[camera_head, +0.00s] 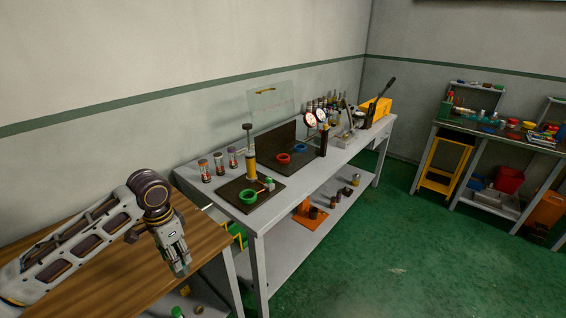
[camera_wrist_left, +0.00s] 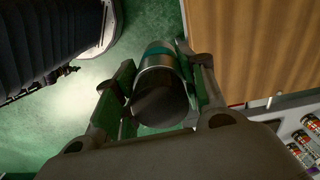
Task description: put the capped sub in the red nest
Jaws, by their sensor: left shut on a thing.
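My left gripper (camera_head: 179,264) hangs beside the front edge of the wooden table, in front of the workbench's left end. In the left wrist view my left gripper (camera_wrist_left: 160,100) is shut on a metallic cylinder (camera_wrist_left: 158,75) with a teal band and a dark round end, which looks like the capped sub. The fingers hide part of its sides. The red nest (camera_head: 283,159) is a small red ring on a dark plate on the workbench, well to the right of and beyond the gripper. My right gripper is not in view.
On the grey workbench (camera_head: 223,210), a green ring (camera_head: 248,196) stands nearer and a blue ring (camera_head: 299,147) farther than the red one. A yellow upright post (camera_head: 251,165), a dark upright panel (camera_head: 275,141) and several small jars (camera_head: 205,171) stand around them. The wooden table (camera_head: 115,265) is mostly bare.

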